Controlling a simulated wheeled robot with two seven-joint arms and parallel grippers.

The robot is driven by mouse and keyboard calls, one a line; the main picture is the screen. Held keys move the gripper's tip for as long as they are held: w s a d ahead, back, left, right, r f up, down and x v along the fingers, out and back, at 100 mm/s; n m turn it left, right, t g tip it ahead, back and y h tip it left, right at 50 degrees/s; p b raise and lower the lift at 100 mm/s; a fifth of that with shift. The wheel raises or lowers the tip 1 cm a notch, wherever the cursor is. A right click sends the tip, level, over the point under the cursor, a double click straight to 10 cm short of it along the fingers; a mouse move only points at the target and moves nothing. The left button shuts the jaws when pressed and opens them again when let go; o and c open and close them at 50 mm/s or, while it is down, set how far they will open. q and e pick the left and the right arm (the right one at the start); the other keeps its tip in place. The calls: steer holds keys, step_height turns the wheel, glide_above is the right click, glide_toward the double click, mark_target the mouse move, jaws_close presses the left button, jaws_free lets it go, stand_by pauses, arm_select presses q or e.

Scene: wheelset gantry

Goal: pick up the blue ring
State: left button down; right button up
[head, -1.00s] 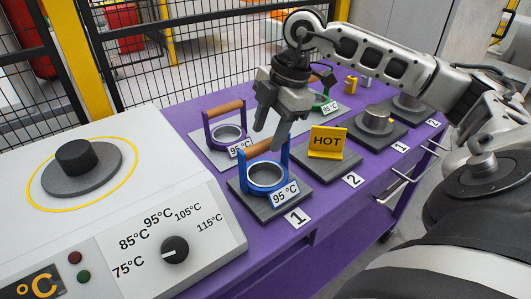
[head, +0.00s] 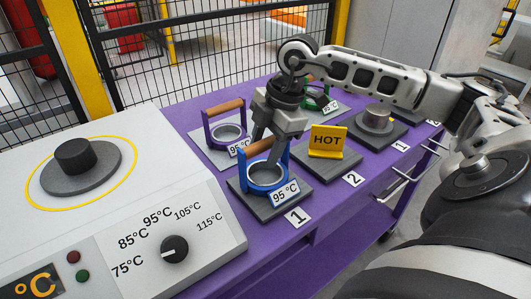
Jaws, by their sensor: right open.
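The blue ring (head: 266,185) stands on a dark square pad behind the label 1, with a 95 °C tag in front. Its wooden handle bar (head: 257,149) spans the top of its blue frame. My right gripper (head: 267,150) points down right at the handle, with its fingers apart around the bar. One finger hangs in front of the bar, over the ring's right side. I cannot tell whether the fingers touch the handle. My left gripper is not in view.
A purple ring (head: 228,134) stands behind on a grey plate, and a green ring (head: 322,101) is partly hidden by my right arm. The heater console (head: 120,200) fills the left.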

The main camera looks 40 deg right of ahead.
stand_by(0.3)
jaws_close()
